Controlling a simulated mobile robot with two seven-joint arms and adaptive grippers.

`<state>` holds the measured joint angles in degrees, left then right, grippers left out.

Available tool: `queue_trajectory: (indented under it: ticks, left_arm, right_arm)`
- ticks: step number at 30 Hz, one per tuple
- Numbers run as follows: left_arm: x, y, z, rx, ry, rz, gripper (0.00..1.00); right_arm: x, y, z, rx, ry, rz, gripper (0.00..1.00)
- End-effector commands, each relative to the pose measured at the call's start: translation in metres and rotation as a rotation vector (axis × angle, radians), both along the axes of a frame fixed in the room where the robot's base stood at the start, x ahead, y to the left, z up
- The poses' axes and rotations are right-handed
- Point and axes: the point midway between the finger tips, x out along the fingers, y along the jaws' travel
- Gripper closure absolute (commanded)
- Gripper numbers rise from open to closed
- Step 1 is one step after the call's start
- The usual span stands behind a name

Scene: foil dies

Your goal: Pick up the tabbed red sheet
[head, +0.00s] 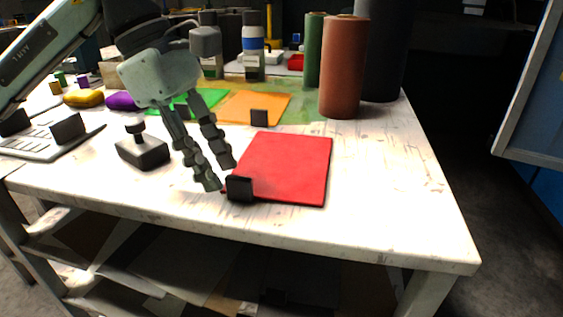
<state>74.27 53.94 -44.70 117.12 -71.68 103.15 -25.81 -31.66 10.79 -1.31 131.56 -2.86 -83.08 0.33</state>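The red sheet (287,167) lies flat on the white worktable in the head view. A small black tab (239,189) stands at its near left corner. My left gripper (218,177) points down just left of the tab, with its two fingers apart and nothing between them. Its fingertips are close to the tab and the sheet's left edge; whether they touch cannot be told. My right gripper is not in view.
An orange sheet (254,106) with a black tab and a green sheet (187,103) lie behind. A black stamp-like block (143,149) stands left of my gripper. Brown (342,70) and green rolls (314,48) stand at the back. The table's front right (390,210) is clear.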

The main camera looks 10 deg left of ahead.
Motion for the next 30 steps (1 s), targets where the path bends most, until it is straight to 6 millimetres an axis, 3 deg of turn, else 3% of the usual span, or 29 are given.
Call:
queue_trajectory:
  ticks: [5,13,21,30]
  left_arm:
    - [0.000,-0.008,-0.020,0.000,0.000,0.000,0.66]
    - [0.000,-0.009,-0.023,-0.001,-0.001,-0.001,0.66]
    - [0.000,-0.009,-0.022,-0.001,-0.001,-0.001,1.00]
    - [0.000,-0.010,-0.022,-0.002,-0.002,0.000,1.00]
  right_arm:
    - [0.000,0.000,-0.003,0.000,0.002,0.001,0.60]
    - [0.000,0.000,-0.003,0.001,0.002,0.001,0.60]
    - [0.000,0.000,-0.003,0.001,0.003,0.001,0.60]
    - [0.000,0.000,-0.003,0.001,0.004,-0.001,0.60]
